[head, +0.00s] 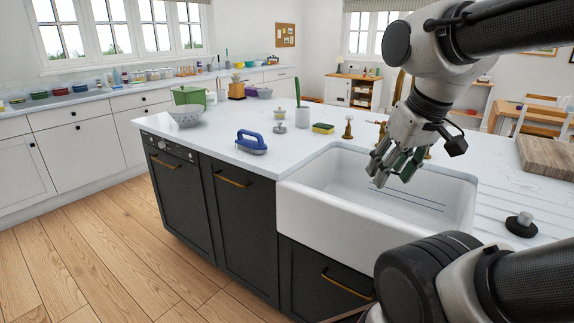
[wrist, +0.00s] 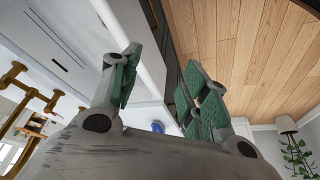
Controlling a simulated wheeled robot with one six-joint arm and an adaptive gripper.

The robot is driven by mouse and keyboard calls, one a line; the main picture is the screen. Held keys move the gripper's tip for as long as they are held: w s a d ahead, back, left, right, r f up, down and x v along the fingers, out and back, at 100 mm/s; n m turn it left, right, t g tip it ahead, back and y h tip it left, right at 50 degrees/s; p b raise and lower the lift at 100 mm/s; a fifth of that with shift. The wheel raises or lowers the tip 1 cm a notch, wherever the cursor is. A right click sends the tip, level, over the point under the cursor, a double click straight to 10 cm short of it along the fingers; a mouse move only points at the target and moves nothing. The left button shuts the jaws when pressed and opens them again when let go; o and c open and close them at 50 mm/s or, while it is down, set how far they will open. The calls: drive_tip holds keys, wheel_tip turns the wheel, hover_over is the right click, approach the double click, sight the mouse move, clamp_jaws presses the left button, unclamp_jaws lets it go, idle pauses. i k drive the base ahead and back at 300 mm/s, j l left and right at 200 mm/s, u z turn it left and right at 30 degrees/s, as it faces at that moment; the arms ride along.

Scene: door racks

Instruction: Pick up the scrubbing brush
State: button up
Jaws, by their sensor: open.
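The scrubbing brush (head: 251,147), blue with a looped handle and a pale underside, rests on the white island counter left of the sink. A small blue shape low in the wrist view (wrist: 157,127) looks like the same brush. My gripper (head: 392,168) is over the white sink, to the right of the brush and well apart from it. Its green-padded fingers are spread in the wrist view (wrist: 160,78), with nothing between them.
A wooden board (head: 546,155) and a black stopper (head: 521,226) lie at right.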

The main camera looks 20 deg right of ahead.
sight(259, 145)
drive_tip(key=i+j+z, duration=0.1)
drive_tip(key=i+j, duration=1.25)
